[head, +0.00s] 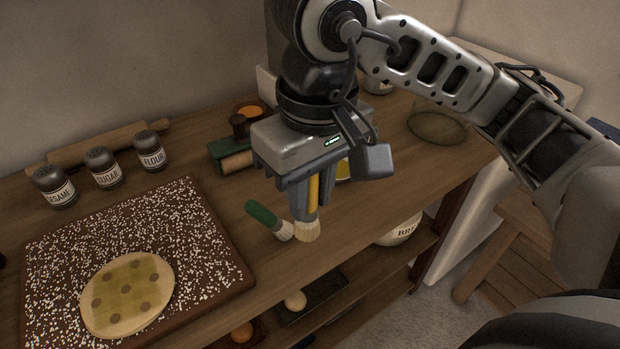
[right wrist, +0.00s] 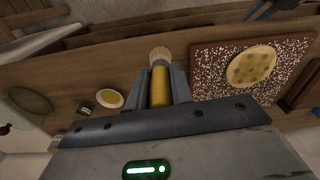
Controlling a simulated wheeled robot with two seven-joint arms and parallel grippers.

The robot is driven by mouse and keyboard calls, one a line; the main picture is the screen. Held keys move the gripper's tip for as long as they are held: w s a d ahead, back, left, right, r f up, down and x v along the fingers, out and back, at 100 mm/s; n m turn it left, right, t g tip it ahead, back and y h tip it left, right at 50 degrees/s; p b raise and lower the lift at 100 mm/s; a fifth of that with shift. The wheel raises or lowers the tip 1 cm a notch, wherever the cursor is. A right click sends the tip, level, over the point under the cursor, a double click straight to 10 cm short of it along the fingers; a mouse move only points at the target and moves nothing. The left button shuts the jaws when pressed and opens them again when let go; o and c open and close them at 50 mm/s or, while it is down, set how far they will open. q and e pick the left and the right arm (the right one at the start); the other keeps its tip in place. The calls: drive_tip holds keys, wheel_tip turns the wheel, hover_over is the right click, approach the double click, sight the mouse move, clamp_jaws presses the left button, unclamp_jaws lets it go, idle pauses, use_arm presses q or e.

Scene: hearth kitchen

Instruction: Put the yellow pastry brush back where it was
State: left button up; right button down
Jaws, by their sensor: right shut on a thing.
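The yellow pastry brush (head: 313,190) is held bristles down in my right gripper (head: 303,208), above the front part of the wooden counter. In the right wrist view the yellow handle (right wrist: 160,88) sits between both fingers, with the pale bristles beyond the tips. My right gripper is shut on it. I cannot tell whether the bristles touch the counter. A green-handled brush (head: 262,213) lies on the counter just left of it; its bristles show close beside the yellow brush's bristles.
A speckled dark board (head: 215,240) with a spotted round of dough (head: 127,293) lies left. Shakers labelled SESAME (head: 55,187), SUGAR (head: 103,168) and FLOUR (head: 149,151) stand behind it. A green oval (head: 437,122) lies right. A lower shelf shows below the counter's front edge.

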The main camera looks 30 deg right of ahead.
drive_tip(key=w+d+f, duration=0.3)
drive_tip(key=f, duration=0.1)
drive_tip(key=w+d+f+p, duration=0.1)
drive_tip(key=w+d+f, duration=0.2)
drive_tip(key=f, duration=0.1)
drive_tip(key=w+d+f, duration=0.3)
drive_tip(key=w+f, duration=0.1)
drive_tip(key=shift+d, duration=0.4)
use_arm(q)
drive_tip(key=shift+s, duration=0.2)
use_arm(e)
drive_tip(key=shift+f, duration=0.15)
drive_tip(key=shift+f, duration=0.25)
drive_tip(key=c, duration=1.3)
unclamp_jaws()
drive_tip(key=shift+r, duration=0.1)
drive_tip(key=shift+o, duration=0.3)
use_arm(q)
drive_tip(key=shift+a, duration=0.1)
